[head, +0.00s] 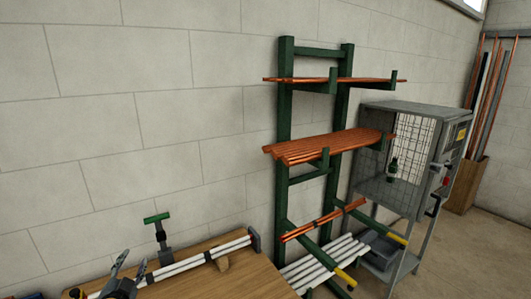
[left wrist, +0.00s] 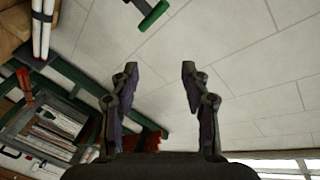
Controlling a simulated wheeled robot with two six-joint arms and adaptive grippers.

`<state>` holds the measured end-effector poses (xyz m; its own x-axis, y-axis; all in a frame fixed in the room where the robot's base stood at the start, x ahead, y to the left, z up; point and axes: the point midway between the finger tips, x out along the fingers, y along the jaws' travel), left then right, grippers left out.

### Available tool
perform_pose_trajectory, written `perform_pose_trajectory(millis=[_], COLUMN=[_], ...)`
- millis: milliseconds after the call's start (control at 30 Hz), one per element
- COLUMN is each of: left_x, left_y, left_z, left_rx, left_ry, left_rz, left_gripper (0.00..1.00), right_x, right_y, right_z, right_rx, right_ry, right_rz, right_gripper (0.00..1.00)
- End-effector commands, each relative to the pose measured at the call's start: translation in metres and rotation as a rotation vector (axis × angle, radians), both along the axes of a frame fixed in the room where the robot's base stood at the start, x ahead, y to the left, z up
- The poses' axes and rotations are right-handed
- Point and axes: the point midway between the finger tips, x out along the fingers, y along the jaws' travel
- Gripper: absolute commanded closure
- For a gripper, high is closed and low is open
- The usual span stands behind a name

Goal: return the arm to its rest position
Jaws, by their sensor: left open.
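My left gripper (head: 130,267) is low at the left of the head view, in front of the wooden bench's left part. Its two dark fingers point up and stand apart. In the left wrist view my left gripper (left wrist: 159,70) also shows its fingers spread, with only the pale block wall seen between them. It holds nothing. A green T-shaped handle (head: 157,218) on a dark clamp stands close behind it, apart from the fingers; the handle (left wrist: 152,14) also shows beyond the fingertips in the left wrist view. My right gripper is not in view.
A wooden bench (head: 222,283) carries white pipes (head: 200,258) on a wooden block. A green rack (head: 285,150) with copper tubes (head: 330,147) stands right of it. Further right are a mesh cage (head: 412,155) holding a green bottle and a wooden box (head: 465,190) of tubes.

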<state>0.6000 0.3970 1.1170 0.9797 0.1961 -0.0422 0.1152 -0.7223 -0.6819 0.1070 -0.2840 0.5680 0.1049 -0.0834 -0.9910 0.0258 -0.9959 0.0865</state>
Motion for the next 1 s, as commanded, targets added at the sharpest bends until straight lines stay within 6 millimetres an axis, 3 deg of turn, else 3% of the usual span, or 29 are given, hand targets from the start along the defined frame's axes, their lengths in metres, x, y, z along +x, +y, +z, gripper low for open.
perform_pose_trajectory(millis=[100, 233, 400, 600, 767, 800, 1000], left_x=[-0.065, -0.13, -0.192, -0.25, -0.291, -0.285, -0.275], left_y=[-0.024, -0.054, -0.092, -0.13, -0.158, -0.155, -0.148], left_z=[-0.051, -0.091, -0.115, -0.123, -0.123, -0.142, -0.21], left_rx=[-0.224, -0.38, -0.492, -0.576, -0.625, -0.62, -0.62], left_ry=[0.203, 0.457, 0.702, 0.928, 1.085, 1.087, 1.105], left_rz=[0.213, 0.327, 0.359, 0.339, 0.299, 0.307, 0.325], left_gripper=[0.53, 0.53, 0.53, 0.53, 0.53, 0.53, 0.53], right_x=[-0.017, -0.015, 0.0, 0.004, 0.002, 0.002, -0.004], right_y=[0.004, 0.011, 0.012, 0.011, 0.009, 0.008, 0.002], right_z=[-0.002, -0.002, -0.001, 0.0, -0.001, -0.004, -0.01], right_rx=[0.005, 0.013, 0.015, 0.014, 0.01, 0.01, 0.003], right_ry=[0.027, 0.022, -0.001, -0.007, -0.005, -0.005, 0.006], right_rz=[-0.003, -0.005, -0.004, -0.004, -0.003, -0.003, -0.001], right_gripper=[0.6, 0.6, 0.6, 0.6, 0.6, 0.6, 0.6])
